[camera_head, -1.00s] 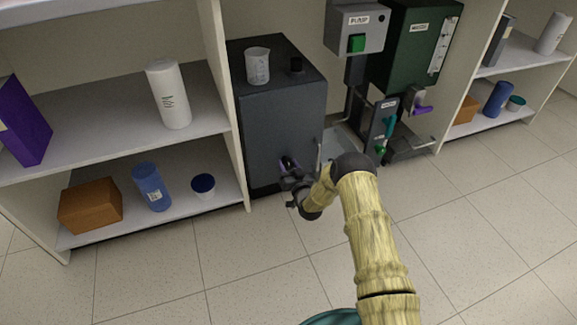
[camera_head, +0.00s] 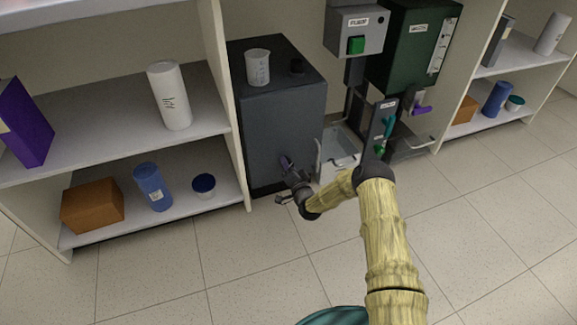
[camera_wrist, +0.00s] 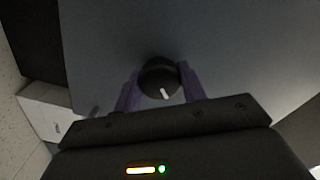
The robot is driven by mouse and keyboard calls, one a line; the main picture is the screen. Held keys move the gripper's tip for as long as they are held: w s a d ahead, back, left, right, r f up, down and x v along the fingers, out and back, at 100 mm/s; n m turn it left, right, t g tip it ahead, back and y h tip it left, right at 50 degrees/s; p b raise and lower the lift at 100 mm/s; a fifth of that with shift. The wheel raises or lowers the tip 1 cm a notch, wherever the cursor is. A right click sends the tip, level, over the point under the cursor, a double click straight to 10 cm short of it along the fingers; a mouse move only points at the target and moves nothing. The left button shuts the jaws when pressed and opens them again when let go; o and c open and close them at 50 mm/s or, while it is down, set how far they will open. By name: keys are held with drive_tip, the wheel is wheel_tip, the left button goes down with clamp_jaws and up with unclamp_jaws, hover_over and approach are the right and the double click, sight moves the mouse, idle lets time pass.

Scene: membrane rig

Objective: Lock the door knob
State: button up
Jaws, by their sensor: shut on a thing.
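The door knob (camera_wrist: 159,78) is a round black knob with a white pointer mark, on the grey front of the dark cabinet (camera_head: 283,125). In the wrist view the mark points down and slightly right. My gripper (camera_wrist: 160,90) has its two purple fingers on either side of the knob, shut on it. In the head view my gripper (camera_head: 287,164) is at the lower front of the cabinet, and the knob is hidden behind it.
Shelves flank both sides. The floor in front is clear.

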drive_tip(key=m, duration=0.4)
drive_tip(key=shift+d+f+m+b, duration=0.1)
drive_tip(key=shift+f+m+b, duration=0.05)
drive_tip(key=shift+m+b, duration=0.25)
drive_tip(key=m+b, duration=0.1)
drive_tip(key=m, duration=0.3)
idle(0.3)
drive_tip(key=o, duration=1)
drive_tip(key=p+v, duration=0.8)
drive_tip(key=v, duration=0.9)
drive_tip(key=shift+s, duration=0.25)
